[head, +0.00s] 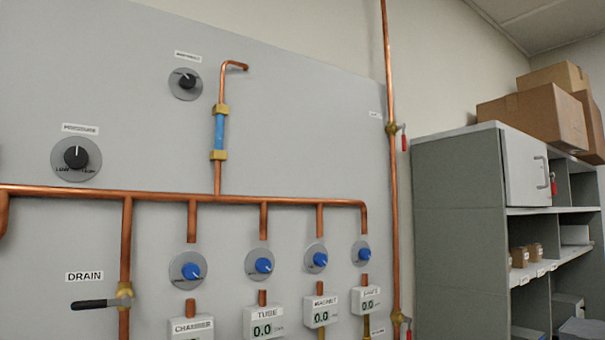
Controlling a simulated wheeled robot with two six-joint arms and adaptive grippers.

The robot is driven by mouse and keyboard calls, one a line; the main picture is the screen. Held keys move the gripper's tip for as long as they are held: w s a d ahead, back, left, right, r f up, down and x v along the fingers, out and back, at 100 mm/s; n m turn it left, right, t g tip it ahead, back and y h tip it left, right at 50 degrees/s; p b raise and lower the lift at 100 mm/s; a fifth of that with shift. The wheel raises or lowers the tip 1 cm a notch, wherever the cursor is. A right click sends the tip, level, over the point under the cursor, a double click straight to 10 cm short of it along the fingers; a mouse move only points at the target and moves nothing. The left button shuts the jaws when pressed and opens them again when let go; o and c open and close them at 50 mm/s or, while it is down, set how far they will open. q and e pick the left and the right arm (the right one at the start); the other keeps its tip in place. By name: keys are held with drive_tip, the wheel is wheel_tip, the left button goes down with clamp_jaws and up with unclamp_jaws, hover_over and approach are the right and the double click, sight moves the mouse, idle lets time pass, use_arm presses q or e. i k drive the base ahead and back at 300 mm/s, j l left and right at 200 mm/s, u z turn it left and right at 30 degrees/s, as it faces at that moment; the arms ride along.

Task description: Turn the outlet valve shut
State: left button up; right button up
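No label that I can read says outlet. On the tall copper pipe at the right, an upper brass valve (393,129) has a red handle (404,141) hanging down, beside a small label too small to read. A lower brass valve (398,316) sits on the same pipe near the bottom edge, its handle partly cut off. At the left, a brass valve under the DRAIN label (84,276) has a black lever (90,303) pointing left, across its vertical pipe. Neither of my grippers is in view.
A grey wall panel (300,120) carries a horizontal copper pipe (150,192), several blue knobs and boxes with displays. Two dark knobs sit above. A grey shelf unit (455,220) with cardboard boxes (545,112) on top stands right of the tall pipe.

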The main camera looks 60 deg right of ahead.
sight(402, 127)
drive_tip(key=z, duration=2.35)
drive_tip(key=i+l+u, duration=0.1)
drive_tip(key=u, duration=0.25)
drive_tip(key=l+u, duration=0.35)
drive_tip(key=i+l+u, duration=0.1)
drive_tip(key=u, duration=0.25)
